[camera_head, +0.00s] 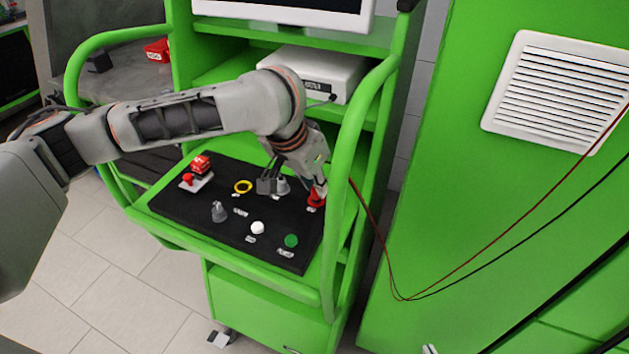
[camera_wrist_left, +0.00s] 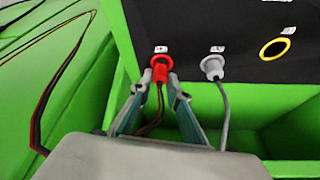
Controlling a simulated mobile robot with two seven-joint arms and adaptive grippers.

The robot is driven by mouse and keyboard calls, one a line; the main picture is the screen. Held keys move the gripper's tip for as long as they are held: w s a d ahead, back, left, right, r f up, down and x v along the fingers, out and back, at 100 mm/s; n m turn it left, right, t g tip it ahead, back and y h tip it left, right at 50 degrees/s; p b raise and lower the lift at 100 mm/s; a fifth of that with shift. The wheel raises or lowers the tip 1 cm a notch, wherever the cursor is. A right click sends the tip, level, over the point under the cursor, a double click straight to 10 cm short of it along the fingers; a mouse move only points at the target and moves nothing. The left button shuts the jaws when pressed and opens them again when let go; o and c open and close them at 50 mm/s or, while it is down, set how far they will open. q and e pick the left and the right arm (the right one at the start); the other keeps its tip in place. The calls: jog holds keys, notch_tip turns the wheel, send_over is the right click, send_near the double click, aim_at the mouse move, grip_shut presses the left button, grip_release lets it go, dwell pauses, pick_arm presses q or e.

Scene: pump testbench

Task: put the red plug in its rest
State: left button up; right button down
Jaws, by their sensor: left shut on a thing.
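The red plug (camera_head: 316,199) is at the right end of the black panel (camera_head: 190,226). My left gripper (camera_head: 319,186) reaches down to it from above. In the left wrist view, both fingers of this gripper (camera_wrist_left: 163,84) close around the red plug (camera_wrist_left: 160,68). The plug's round collar is at the panel face below a small white label, and a dark red cable trails from it. I cannot tell how deep the plug sits. What look like my right gripper's tips (camera_head: 430,349) just show at the bottom edge; their opening is unclear.
A grey plug (camera_wrist_left: 213,66) with a cable sits beside the red one. A yellow ring (camera_head: 243,187), a grey knob (camera_head: 219,211), white and green buttons and a red switch are on the panel. A green handrail (camera_head: 345,150) rises close to my left gripper.

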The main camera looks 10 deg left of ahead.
pick_arm(q)
jog(key=shift+f, duration=0.6)
jog(key=o, duration=1)
jog(key=o, duration=0.4)
jog(key=shift+r, duration=0.1)
jog(key=shift+r, duration=3.9)
